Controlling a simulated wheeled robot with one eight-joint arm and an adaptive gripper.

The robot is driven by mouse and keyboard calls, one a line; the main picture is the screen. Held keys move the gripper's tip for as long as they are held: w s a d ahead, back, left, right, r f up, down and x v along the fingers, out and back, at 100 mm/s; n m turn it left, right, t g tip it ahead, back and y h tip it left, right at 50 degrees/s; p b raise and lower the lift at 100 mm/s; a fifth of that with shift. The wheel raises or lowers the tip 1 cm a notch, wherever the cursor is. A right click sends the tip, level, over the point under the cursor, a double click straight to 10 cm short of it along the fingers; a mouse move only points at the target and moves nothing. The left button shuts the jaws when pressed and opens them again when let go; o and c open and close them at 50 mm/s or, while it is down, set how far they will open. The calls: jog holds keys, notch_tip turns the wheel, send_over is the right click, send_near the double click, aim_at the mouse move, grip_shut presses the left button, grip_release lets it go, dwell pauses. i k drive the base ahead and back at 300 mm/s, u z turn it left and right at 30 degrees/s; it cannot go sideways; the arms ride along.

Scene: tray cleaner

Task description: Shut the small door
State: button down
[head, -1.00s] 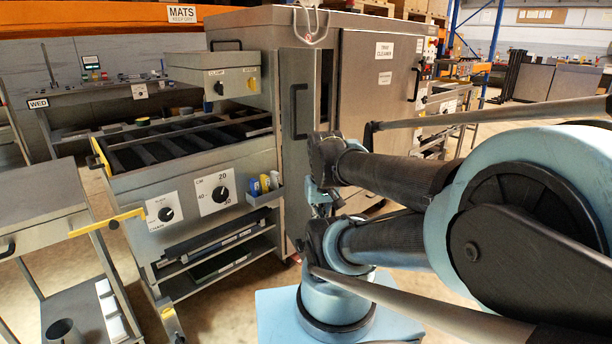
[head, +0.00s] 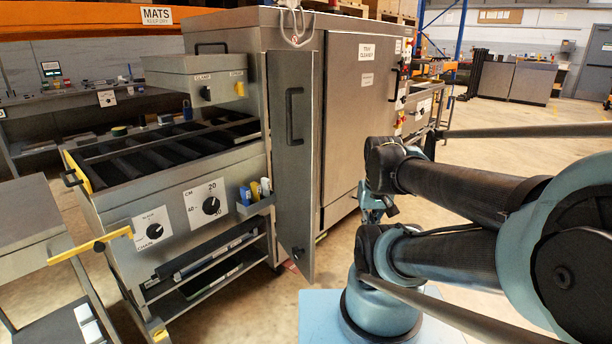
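The small door (head: 296,190) is a narrow, tall grey metal panel on the front of the tray cleaner (head: 232,32). It stands open, swung out from the cabinet, with a dark bar handle (head: 293,116) on its face. A wider door (head: 352,130) with a label reading tray cleaner is just right of it and looks shut. My arm reaches in from the right. A small blue and dark linkage (head: 373,205) at its far end may be my gripper. It appears right of the small door and apart from it in the picture. Its fingers are too small and hidden to read.
A tray conveyor (head: 160,150) with dials, shelves and small bottles (head: 256,190) juts out left of the small door. A yellow-handled cart (head: 30,230) stands at the left. The floor (head: 240,315) in front of the door is mostly clear. My blue base is at the bottom centre-right.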

aim_at(293, 75)
jog(key=k, duration=1.1)
jog(key=u, duration=0.4)
jog(key=i, duration=0.5)
